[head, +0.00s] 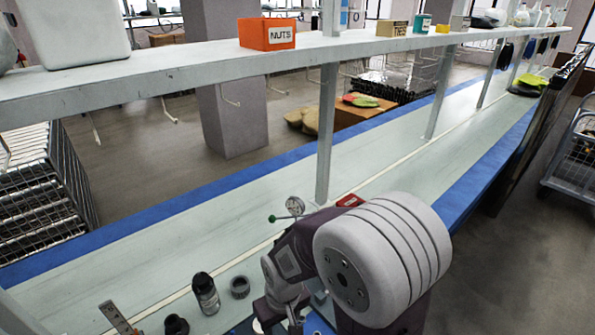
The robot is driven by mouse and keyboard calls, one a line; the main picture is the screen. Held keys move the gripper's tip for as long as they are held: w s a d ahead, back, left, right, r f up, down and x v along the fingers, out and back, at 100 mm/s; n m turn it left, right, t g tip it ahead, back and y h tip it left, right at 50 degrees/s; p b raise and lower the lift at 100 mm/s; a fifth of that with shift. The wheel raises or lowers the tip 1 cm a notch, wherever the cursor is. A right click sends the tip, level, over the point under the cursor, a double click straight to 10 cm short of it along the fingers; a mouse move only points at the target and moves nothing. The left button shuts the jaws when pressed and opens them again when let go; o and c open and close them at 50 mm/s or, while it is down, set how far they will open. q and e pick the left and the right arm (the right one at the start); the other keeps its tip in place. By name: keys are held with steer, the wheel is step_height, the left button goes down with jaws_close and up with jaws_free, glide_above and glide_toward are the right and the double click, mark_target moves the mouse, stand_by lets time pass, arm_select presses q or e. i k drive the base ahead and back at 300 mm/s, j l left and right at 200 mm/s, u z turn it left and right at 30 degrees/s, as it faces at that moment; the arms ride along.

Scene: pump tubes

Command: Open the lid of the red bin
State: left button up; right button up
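No red bin with a visible lid can be made out for certain. An orange-red box labelled "NUTS" (267,34) stands on the long raised shelf in the head view; whether it has a lid I cannot tell. A small red object (350,201) lies on the bench behind the large machine, partly hidden by it. Neither of my grippers shows in this view.
A large dark purple machine with a white ribbed drum (382,258) fills the front of the bench. A gauge (295,206), a black bottle (206,293) and a dark ring (240,286) are near it. Shelf posts (326,135) rise from the bench. Its middle left is clear.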

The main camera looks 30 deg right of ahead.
mark_target(351, 200)
steer(key=z, duration=1.65)
steer(key=i+l+u, duration=0.25)
steer(key=l, duration=0.45)
steer(key=l+u, duration=0.3)
steer(key=l, duration=0.45)
steer(key=i+l+u, duration=0.1)
steer(key=l+u, duration=0.15)
steer(key=l, duration=0.5)
steer(key=i+l+u, duration=0.35)
steer(key=i+l, duration=0.2)
steer(key=i+l+u, duration=0.2)
steer(key=l, duration=0.3)
steer(key=i+l+u, duration=0.15)
steer(key=l, duration=0.25)
steer(key=i+l+u, duration=0.2)
steer(key=i, duration=0.2)
steer(key=i+l+u, duration=0.2)
steer(key=i, duration=0.2)
steer(key=j, duration=0.1)
